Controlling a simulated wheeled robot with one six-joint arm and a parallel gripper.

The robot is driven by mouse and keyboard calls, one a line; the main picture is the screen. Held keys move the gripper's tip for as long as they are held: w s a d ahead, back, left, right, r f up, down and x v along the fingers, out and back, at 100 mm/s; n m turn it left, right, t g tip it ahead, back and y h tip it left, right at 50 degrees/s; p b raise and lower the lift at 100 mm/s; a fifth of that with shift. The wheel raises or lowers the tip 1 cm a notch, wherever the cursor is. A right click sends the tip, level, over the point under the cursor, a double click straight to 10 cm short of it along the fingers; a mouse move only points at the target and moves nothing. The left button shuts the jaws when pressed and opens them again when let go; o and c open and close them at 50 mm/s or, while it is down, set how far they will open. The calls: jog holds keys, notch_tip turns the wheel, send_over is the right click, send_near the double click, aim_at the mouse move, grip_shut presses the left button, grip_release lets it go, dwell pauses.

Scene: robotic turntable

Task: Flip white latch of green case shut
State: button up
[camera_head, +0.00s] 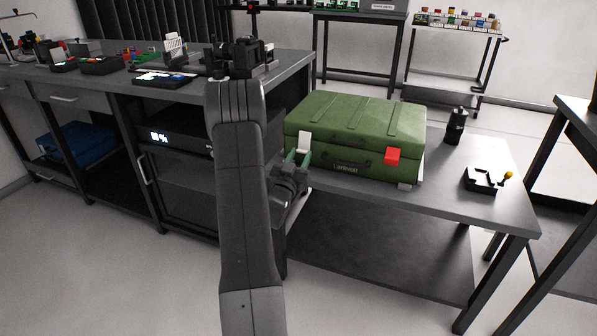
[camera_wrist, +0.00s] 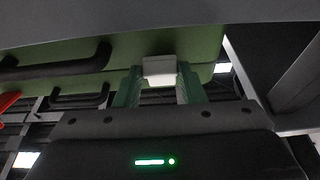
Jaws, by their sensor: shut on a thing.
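The green case (camera_head: 352,128) lies closed on the table, with its front toward me. Its white latch (camera_head: 304,141) is at the left of the front face and sticks out from it. The white latch also shows in the wrist view (camera_wrist: 160,68), between the green fingers of my gripper (camera_wrist: 160,88). In the head view my gripper (camera_head: 298,158) is at the left front of the case, partly hidden by my arm. It is shut on the white latch.
A red latch (camera_head: 392,156) and a dark handle (camera_head: 347,158) are on the case front. A black bottle (camera_head: 456,126) and a small black device with a yellow knob (camera_head: 482,180) stand right of the case. A dark workbench (camera_head: 290,68) is at the left.

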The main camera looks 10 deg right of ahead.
jog(key=shift+w+d+f+t+h+b, duration=0.15)
jog(key=shift+w+f+t+h+b, duration=0.15)
jog(key=shift+b, duration=1.05)
jog(key=shift+w+d+f+t+h+b, duration=0.15)
jog(key=shift+f+t+b, duration=0.25)
jog(key=shift+b, duration=1.25)
jog(key=shift+w+d+r+t+h+b, duration=0.1)
jog(key=shift+r+t+h+b, duration=0.2)
jog(key=shift+b, duration=0.15)
jog(key=o, duration=1)
jog(key=shift+f, duration=0.1)
jog(key=p+v, duration=0.1)
jog(key=v, duration=1.2)
jog(key=shift+s+f+p, duration=0.15)
jog(key=shift+s+p, duration=0.15)
jog(key=shift+p, duration=0.1)
jog(key=shift+w, duration=0.1)
